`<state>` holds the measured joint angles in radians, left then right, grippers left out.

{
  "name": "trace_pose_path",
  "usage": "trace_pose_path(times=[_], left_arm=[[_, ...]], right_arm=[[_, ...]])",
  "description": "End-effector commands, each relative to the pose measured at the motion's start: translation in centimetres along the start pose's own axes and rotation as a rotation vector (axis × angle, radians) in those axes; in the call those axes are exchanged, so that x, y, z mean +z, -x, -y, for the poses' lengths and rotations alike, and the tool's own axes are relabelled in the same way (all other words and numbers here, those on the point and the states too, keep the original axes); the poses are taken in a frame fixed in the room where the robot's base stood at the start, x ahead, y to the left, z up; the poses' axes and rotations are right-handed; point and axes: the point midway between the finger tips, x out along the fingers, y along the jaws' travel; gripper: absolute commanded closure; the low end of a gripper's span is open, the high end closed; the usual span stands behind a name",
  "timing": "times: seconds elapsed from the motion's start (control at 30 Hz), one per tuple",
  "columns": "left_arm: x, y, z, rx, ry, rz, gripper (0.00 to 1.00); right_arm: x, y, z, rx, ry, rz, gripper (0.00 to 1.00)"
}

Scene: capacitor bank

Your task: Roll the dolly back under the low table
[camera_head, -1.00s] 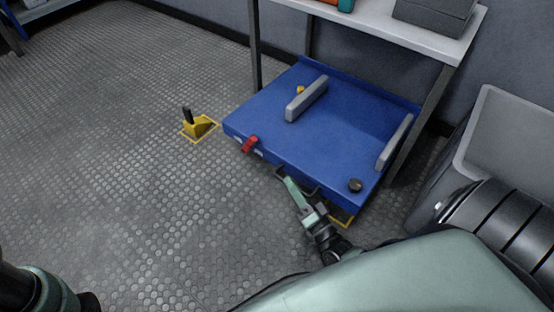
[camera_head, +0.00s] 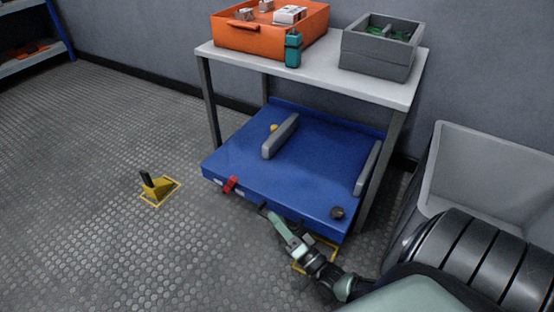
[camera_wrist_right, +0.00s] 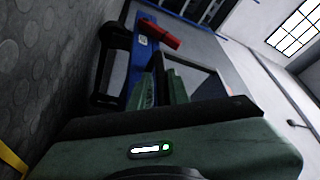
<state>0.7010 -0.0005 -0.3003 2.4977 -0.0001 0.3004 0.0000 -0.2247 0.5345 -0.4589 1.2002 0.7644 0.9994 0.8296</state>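The blue dolly (camera_head: 290,165) is largely under the low table (camera_head: 385,88), with its front edge sticking out toward me. It carries two grey upright bars, a black knob (camera_head: 337,213) and a red lever (camera_head: 230,184) on its front. My right gripper (camera_head: 270,217) is at the dolly's front edge, by its dark handle. In the right wrist view, its green fingers (camera_wrist_right: 164,86) are close together beside the dolly's blue edge and red lever (camera_wrist_right: 159,34). Whether they clasp the handle is hidden. My left gripper is out of view.
A yellow wheel chock (camera_head: 157,186) stands on a marked floor square at left; another yellow outline (camera_head: 315,256) lies before the dolly. The tabletop holds an orange tray (camera_head: 255,42), teal item and grey box (camera_head: 375,60). A grey bin (camera_head: 480,150) is at right. The left floor is open.

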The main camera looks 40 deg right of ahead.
Motion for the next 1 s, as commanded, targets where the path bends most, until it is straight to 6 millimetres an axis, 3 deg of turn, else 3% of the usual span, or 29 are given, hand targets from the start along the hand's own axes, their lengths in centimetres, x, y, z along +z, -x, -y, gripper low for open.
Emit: trace_pose_path(times=[0.4, 0.8, 1.0], left_arm=[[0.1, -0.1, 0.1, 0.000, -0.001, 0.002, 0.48], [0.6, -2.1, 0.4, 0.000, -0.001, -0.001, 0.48], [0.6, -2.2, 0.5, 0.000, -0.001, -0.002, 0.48]], right_arm=[[-0.1, 0.3, 0.1, -0.001, 0.003, -0.001, 0.66], [-0.2, 6.4, 0.0, 0.003, 0.003, -0.001, 0.66], [-0.2, 7.7, -0.1, 0.000, 0.003, -0.003, 0.66]])
